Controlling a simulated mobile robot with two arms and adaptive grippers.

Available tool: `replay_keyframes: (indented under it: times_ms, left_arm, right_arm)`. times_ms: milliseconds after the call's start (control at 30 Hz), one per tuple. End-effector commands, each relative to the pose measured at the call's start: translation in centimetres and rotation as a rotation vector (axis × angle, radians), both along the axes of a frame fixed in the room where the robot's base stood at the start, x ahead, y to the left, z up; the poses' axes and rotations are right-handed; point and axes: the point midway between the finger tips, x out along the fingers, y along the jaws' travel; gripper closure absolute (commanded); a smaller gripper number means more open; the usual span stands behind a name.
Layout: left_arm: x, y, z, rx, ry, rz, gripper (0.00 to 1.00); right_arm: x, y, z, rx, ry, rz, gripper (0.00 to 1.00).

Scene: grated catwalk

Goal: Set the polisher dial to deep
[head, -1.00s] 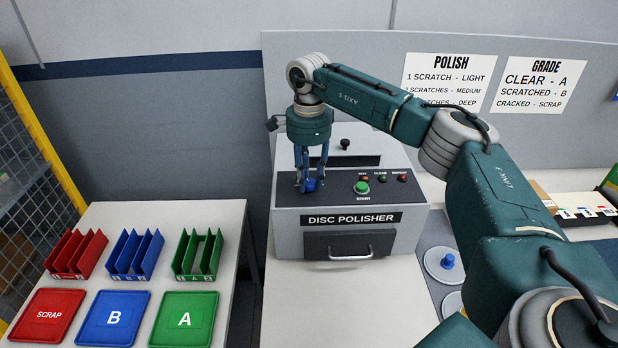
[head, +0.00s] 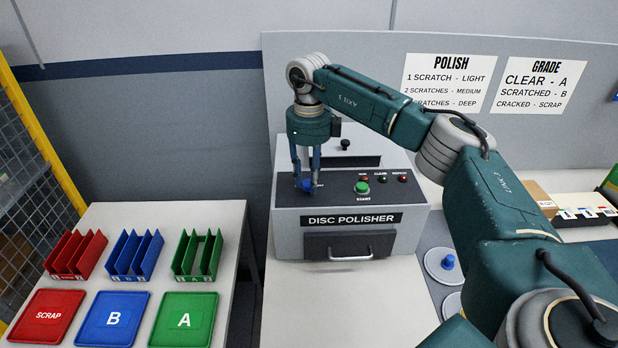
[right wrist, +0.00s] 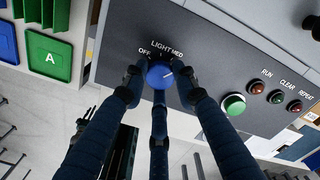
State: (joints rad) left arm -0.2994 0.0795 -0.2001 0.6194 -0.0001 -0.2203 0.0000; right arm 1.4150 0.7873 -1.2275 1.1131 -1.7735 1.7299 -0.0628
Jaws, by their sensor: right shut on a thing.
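The disc polisher (head: 290,232) is a grey box with a dark sloped panel. Its blue dial (right wrist: 160,76) is at the panel's left, and shows in the head view (head: 307,186) between my fingers. My right gripper (right wrist: 158,78) points down and is shut on the dial, its fingers around the knob. In the right wrist view OFF, LIGHT and MED are readable above the dial; no DEEP label is visible, and the right finger covers part of the panel there. The dial's pale pointer line aims right and slightly up, below MED. My left gripper is not in view.
The green START button (head: 362,188) and the small RUN, CLEAR and REPEAT lamps (right wrist: 276,97) sit right of the dial. A drawer handle (head: 350,254) is on the polisher's front. Racks and trays stand on the left table (head: 232,240). The polish sign (head: 449,83) hangs behind.

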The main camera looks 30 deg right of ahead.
Motion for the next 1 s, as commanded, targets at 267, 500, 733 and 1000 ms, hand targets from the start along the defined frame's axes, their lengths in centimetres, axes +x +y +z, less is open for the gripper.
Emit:
replay_keyframes:
  times_ms: [267, 500, 733, 1000]
  left_arm:
    - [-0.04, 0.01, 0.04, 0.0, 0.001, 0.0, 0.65]
    - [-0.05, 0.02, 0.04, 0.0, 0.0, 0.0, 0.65]
    - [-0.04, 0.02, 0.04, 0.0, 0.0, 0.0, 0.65]
    - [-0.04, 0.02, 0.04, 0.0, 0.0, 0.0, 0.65]
  right_arm:
    - [0.22, -0.11, 0.34, 0.0, -0.008, -0.217, 0.98]
    - [0.24, -0.13, 0.37, 0.0, -0.01, -0.337, 0.98]
    - [0.26, -0.12, 0.39, 0.0, -0.011, -0.39, 0.98]
    - [0.28, -0.11, 0.41, 0.0, -0.011, -0.399, 0.98]
